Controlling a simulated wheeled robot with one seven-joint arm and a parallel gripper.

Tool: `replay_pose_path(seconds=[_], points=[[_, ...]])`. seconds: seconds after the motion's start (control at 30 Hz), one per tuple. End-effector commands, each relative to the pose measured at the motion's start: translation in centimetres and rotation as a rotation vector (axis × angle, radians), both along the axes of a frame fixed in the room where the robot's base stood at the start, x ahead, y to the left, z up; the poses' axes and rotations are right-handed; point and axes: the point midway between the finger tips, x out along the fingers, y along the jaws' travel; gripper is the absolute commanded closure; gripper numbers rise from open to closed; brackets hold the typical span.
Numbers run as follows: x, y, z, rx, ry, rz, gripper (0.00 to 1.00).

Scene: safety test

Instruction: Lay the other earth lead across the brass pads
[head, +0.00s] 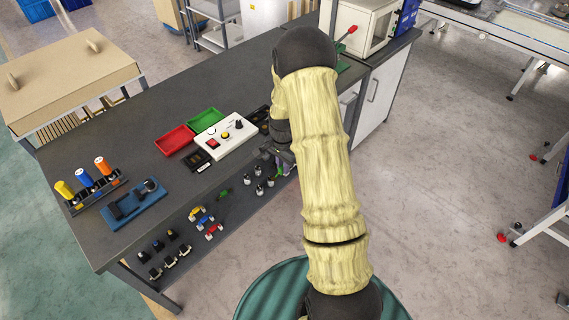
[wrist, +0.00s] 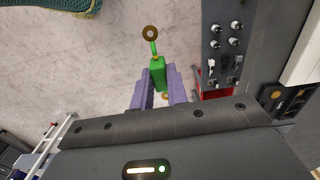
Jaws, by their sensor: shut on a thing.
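My gripper (wrist: 162,98) is shut on a green earth lead (wrist: 157,73). The lead has a brass ring at its far end, and a second brass ring shows between the purple fingers. In the head view my gripper (head: 280,163) is at the bench's front edge, right of the white control box, partly hidden by my arm. Another green piece (head: 222,193) sits on the bench's front panel. Dark blocks lie left (head: 198,160) and right (head: 260,115) of the control box. Brass-coloured spots show on the right one; I cannot tell whether these are the pads.
The white control box (head: 226,137) has knobs and a red button. A red tray (head: 174,140) and green tray (head: 204,121) lie beside it. Coloured spools (head: 85,178) and a blue fixture (head: 134,203) stand at left. The front panel carries small parts.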

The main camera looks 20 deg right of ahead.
Motion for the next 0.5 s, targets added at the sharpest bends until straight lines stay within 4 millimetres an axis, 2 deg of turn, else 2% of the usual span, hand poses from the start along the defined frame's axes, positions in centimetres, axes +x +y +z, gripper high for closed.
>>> replay_pose_path(seconds=[0.27,0.5], points=[[-0.4,1.5,-1.3,-0.001,0.002,0.175,1.0],[-1.1,3.7,-3.1,-0.001,0.004,0.424,1.0]])
